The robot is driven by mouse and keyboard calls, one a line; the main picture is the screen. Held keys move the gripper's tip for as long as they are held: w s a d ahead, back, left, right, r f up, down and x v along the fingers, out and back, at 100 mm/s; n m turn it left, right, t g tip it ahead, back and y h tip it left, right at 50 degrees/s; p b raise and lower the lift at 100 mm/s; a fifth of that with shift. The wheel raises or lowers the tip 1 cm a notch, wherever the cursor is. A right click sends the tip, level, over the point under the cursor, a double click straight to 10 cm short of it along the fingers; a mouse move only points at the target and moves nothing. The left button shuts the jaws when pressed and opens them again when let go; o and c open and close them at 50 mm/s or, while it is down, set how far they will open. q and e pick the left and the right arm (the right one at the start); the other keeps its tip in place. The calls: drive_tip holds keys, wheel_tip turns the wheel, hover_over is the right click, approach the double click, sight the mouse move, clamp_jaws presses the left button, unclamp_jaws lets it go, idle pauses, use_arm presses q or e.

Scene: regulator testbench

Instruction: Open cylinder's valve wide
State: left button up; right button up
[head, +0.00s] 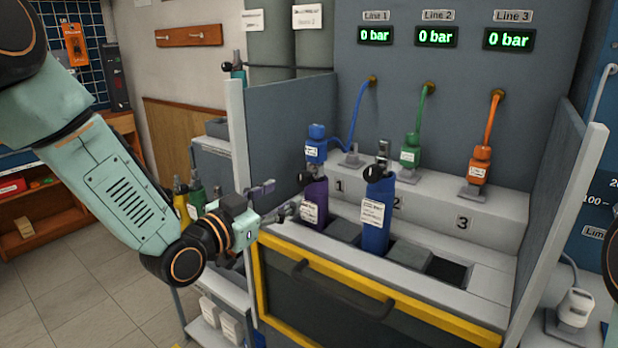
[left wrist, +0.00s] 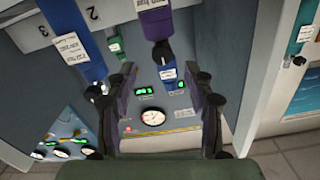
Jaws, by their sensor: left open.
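A purple cylinder (head: 315,208) stands in slot 1 of the bench, with a black valve knob (head: 306,178) at its top and a blue regulator (head: 316,146) above it. A blue hose runs from the regulator to the wall. A blue cylinder (head: 375,228) with a white label stands in slot 2. My left gripper (head: 280,200) is open, just left of the purple cylinder. In the left wrist view the purple cylinder (left wrist: 155,22) hangs upside down, and its knob (left wrist: 162,52) shows between the spread fingers (left wrist: 160,75). I see no grip on it. My right gripper is out of view.
The Line 1 display (head: 375,35), Line 2 display (head: 437,37) and Line 3 display (head: 508,39) read 0 bar. Green (head: 411,152) and orange (head: 480,165) regulators sit on the ledge. A side panel (head: 292,140) borders the bench at left. A yellow-framed drawer (head: 350,300) is below.

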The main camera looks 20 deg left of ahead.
sight(301, 182)
use_arm(q)
drive_tip(key=b+x, duration=0.2)
drive_tip(key=x, duration=0.4)
drive_tip(key=shift+a, duration=0.1)
drive_tip(key=shift+w, duration=0.3)
drive_tip(key=shift+w+r, duration=0.15)
drive_tip(key=shift+r, duration=0.05)
drive_tip(key=shift+w+d, duration=0.15)
drive_tip(key=shift+d, duration=0.15)
drive_tip(key=shift+a, duration=0.1)
drive_tip(key=shift+c, duration=0.3)
